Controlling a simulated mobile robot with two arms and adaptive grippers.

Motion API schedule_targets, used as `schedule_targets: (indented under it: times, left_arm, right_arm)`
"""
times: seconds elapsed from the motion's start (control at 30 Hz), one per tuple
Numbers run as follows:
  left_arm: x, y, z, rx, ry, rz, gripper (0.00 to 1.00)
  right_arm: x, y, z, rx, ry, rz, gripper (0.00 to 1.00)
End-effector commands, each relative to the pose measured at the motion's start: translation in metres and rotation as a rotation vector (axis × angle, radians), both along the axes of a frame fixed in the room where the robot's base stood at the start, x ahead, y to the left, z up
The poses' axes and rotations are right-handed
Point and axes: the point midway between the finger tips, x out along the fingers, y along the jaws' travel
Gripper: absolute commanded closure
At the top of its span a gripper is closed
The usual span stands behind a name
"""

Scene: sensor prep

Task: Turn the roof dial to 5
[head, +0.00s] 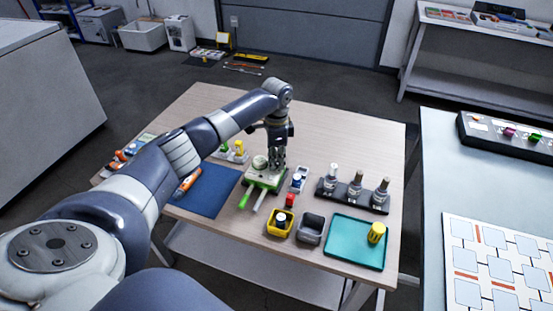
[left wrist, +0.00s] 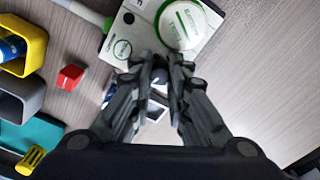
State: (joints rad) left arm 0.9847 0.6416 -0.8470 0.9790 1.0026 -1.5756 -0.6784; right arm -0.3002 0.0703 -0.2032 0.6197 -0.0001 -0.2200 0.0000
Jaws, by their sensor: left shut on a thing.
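A white and green device (head: 266,178) stands on the wooden table, with green-tipped rods at its front. It also shows at the top of the left wrist view (left wrist: 122,32), with a large round white and green part (left wrist: 182,23) on top. My left gripper (head: 277,165) points down over the right part of the device. In the left wrist view its fingers (left wrist: 160,72) are closed around a small dark knob, the roof dial (left wrist: 160,73), at the device's near edge. The fingers hide most of the dial, and its setting cannot be read. My right gripper is not in view.
A red block (head: 290,200), a yellow bin (head: 279,223), a grey bin (head: 310,229) and a teal tray (head: 345,254) are in front and to the right. A black rack (head: 353,195) holds several bottles. A blue mat (head: 207,193) lies left.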

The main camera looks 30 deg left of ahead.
Motion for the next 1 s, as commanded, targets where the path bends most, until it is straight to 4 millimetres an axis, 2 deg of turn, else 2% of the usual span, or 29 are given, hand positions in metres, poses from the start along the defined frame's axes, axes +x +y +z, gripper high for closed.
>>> schedule_targets:
  times: [0.27, 0.6, 1.0]
  left_arm:
    - [0.000, 0.000, 0.002, -0.002, 0.001, -0.108, 1.00]
    - [0.000, -0.001, 0.002, -0.002, 0.000, -0.373, 1.00]
    - [0.000, -0.001, 0.000, -0.002, 0.001, -0.618, 1.00]
  right_arm:
    - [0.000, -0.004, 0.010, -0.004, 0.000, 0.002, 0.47]
    - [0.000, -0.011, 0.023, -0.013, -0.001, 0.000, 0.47]
    - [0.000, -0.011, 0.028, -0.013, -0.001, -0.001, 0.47]
